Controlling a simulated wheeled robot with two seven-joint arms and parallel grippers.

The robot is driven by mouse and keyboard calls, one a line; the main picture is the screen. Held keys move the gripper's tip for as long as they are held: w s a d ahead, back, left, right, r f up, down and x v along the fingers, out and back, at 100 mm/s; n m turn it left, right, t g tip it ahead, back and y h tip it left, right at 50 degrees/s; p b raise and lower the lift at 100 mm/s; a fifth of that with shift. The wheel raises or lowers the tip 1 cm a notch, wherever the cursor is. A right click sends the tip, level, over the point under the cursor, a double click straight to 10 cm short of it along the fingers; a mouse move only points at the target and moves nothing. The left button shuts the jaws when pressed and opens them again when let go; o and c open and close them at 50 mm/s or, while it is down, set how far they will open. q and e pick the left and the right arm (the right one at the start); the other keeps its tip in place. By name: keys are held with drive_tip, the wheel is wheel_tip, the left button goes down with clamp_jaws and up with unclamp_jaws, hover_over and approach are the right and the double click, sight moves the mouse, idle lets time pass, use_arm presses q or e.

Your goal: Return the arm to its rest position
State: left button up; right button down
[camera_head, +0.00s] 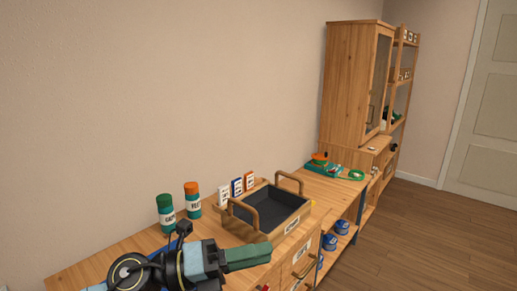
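My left gripper (270,252) reaches in from the lower left over the near part of the wooden workbench (118,262). Its two green fingers lie side by side with no clear gap, and I see nothing held between them. The black and blue-grey wrist of my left arm is behind it, at the bottom of the picture. The fingers appear just in front of the tray in the picture. My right gripper is not in view.
A dark-lined wooden tray (289,233) with two handles stands on the bench. Behind it are a green canister (166,214), an orange-topped canister (192,200) and small cards (237,187). A green device (322,168) and a tall cabinet (345,90) stand farther back. Open floor lies right.

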use_arm(q)
drive_tip(key=w+a+n+t+y, duration=0.4)
drive_tip(key=a+n+t+y, duration=0.45)
drive_tip(key=n+t, duration=0.9)
drive_tip(key=s+a+f+n+g+y, duration=0.3)
drive_tip(key=a+f+n+g+y, duration=0.15)
drive_tip(key=f+n, duration=0.3)
drive_tip(key=s+a+f+n+g+y, duration=0.2)
drive_tip(key=a+f+n+g+y, duration=0.1)
drive_tip(key=a+f+n+y, duration=0.4)
drive_tip(key=s+a+f+n+g+h, duration=0.1)
drive_tip(key=s+f+n+g, duration=0.2)
drive_tip(key=s+f+g, duration=0.5)
drive_tip(key=s+f+n+g, duration=0.2)
drive_tip(key=s+f, duration=0.2)
drive_tip(key=s, duration=0.8)
wheel_tip(320, 180, down, 26)
drive_tip(key=s+g, duration=0.2)
drive_tip(key=s+a+f+g, duration=0.1)
drive_tip(key=s+a+f, duration=0.2)
drive_tip(key=s+f, duration=1.1)
drive_tip(key=shift+s, duration=0.9)
